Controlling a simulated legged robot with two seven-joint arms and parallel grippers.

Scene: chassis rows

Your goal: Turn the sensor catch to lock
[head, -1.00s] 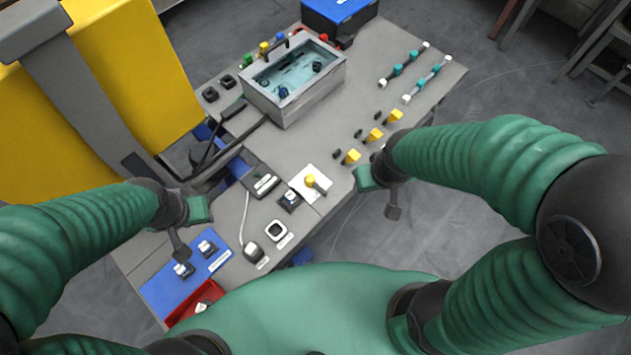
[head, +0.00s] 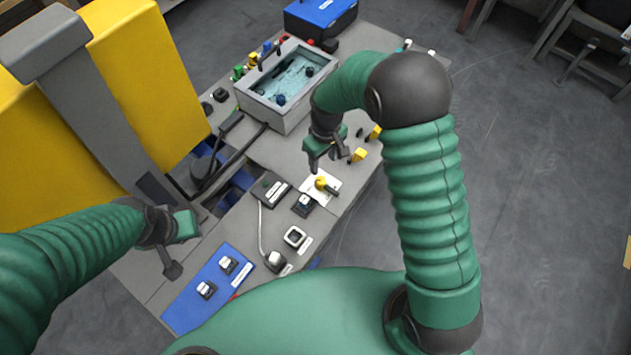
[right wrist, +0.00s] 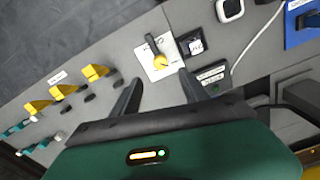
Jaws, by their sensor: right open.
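The sensor catch is a yellow knob with a dark lever (head: 322,184) on a white plate (head: 331,192) on the grey bench. In the right wrist view the yellow catch (right wrist: 159,60) and its dark lever lie just beyond the fingertips. My right gripper (head: 325,168) is open and empty above the bench, just behind the catch; its two dark fingers (right wrist: 160,85) show spread in the wrist view. My left gripper (head: 182,250) hangs at the left near the bench's edge, away from the catch; its jaw opening is unclear.
A black sensor block (head: 303,204) sits beside the white plate. A grey open box (head: 274,113) with a clear-blue inside stands behind. Several yellow catches (right wrist: 64,91) line the bench. A blue mat (head: 193,309) with white-topped parts lies front left. A blue case (head: 320,14) stands at the back.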

